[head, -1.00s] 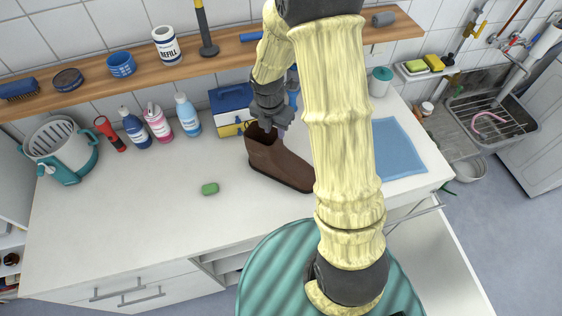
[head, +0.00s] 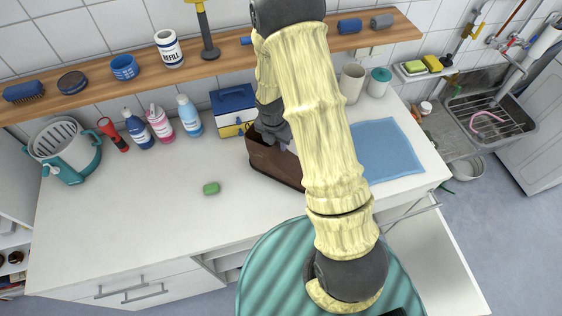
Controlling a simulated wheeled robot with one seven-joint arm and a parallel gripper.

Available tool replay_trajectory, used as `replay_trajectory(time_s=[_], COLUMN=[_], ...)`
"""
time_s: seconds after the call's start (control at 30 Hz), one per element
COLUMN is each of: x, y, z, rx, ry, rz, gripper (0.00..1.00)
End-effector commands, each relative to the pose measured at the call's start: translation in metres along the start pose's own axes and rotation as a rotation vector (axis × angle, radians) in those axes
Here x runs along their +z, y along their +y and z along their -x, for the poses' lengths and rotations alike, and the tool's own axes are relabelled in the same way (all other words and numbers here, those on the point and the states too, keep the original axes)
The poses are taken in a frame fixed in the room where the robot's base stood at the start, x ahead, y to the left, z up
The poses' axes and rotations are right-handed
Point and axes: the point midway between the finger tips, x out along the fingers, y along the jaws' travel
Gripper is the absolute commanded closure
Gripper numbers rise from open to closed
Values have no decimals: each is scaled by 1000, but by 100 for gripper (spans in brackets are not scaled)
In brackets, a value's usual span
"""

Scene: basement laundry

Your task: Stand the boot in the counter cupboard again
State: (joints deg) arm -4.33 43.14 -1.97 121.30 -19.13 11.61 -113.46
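The brown boot (head: 273,165) stands upright on the white counter, left of centre. My arm hides its toe end. My gripper (head: 273,138) is at the top of the boot's shaft, reaching down from behind my pale yellow arm. Its fingertips are partly hidden, so I cannot tell whether they are closed on the boot. Under the counter, an open dark space (head: 225,262) shows at the front, and a pulled-out white front or panel (head: 435,262) with a bar handle shows at the right. I cannot tell which is the cupboard for the boot.
A blue and yellow box (head: 233,110) stands just behind the boot. A green soap (head: 211,188) lies to its left, and a blue cloth (head: 387,150) to its right. Several bottles (head: 162,124) line the back. A wooden shelf (head: 215,52) runs above.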

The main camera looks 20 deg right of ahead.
Motion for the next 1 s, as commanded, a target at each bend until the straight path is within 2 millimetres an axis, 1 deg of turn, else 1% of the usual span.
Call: replay_trajectory(time_s=[0.5, 0.53, 0.67, 0.7, 1.0], x=[0, 0, 0, 0, 1], y=[0, 0, 0, 0, -1], z=[-1, -1, -1, -1, -1], rx=[1, 1, 1, 1, 0], ry=[-1, -1, -1, -1, -1], rz=[0, 0, 0, 1, -2], gripper=[69, 71, 97, 100, 100])
